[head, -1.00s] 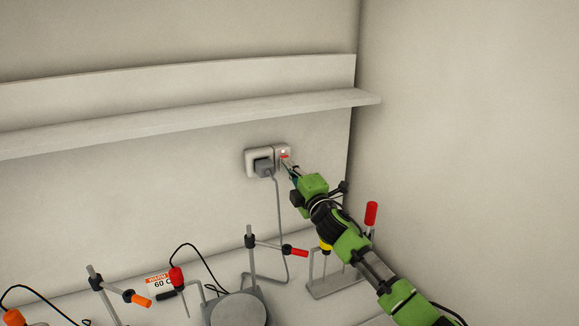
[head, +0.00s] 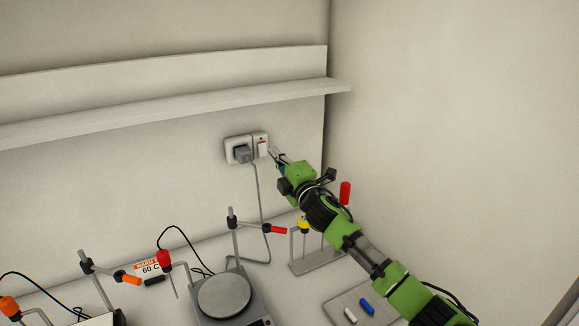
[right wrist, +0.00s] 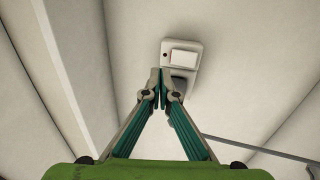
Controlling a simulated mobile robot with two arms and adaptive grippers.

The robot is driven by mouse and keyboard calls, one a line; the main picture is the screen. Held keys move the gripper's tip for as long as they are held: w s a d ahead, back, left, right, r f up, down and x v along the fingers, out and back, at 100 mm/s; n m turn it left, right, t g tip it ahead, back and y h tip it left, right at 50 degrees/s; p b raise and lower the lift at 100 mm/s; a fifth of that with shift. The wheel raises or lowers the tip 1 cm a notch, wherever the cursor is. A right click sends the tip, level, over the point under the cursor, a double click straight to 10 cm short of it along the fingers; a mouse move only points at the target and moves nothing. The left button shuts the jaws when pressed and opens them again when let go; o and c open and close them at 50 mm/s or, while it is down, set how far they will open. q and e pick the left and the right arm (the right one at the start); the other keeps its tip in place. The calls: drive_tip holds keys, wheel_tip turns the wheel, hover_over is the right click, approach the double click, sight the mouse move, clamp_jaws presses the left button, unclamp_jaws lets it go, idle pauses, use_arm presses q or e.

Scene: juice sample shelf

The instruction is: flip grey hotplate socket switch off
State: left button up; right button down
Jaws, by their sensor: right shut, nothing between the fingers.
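The wall socket (head: 232,143) holds a grey plug (head: 244,154), with a grey cord running down behind the bench items. Its white rocker switch (head: 262,148) is at the socket's right end and also shows in the right wrist view (right wrist: 184,57). A small dark spot sits beside the rocker there. My right gripper (head: 273,152) is shut and empty, its tips just right of the switch in the head view. In the right wrist view the tips (right wrist: 160,76) lie just below the switch plate; contact cannot be told. The grey hotplate (head: 215,314) stands on the bench below.
A long shelf (head: 180,110) runs along the wall above the socket. Below are clamp stands with red (head: 278,230) and orange (head: 131,279) handles, a "60 C" sign (head: 148,268), and a grey tray (head: 338,303) with small blue and white pieces. The side wall is at right.

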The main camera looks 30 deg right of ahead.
use_arm(q)
drive_tip(key=shift+w+d+f+b, duration=0.2)
drive_tip(key=shift+w+f+b, duration=0.2)
drive_tip(key=shift+f+b, duration=0.25)
drive_tip(key=shift+w+d+f+b, duration=0.15)
drive_tip(key=shift+w+f+b, duration=0.2)
drive_tip(key=shift+f+b, duration=0.2)
use_arm(e)
drive_tip(key=s, duration=0.7)
drive_tip(key=shift+r, duration=0.15)
use_arm(q)
drive_tip(key=shift+w+a, duration=0.1)
drive_tip(key=shift+w, duration=0.25)
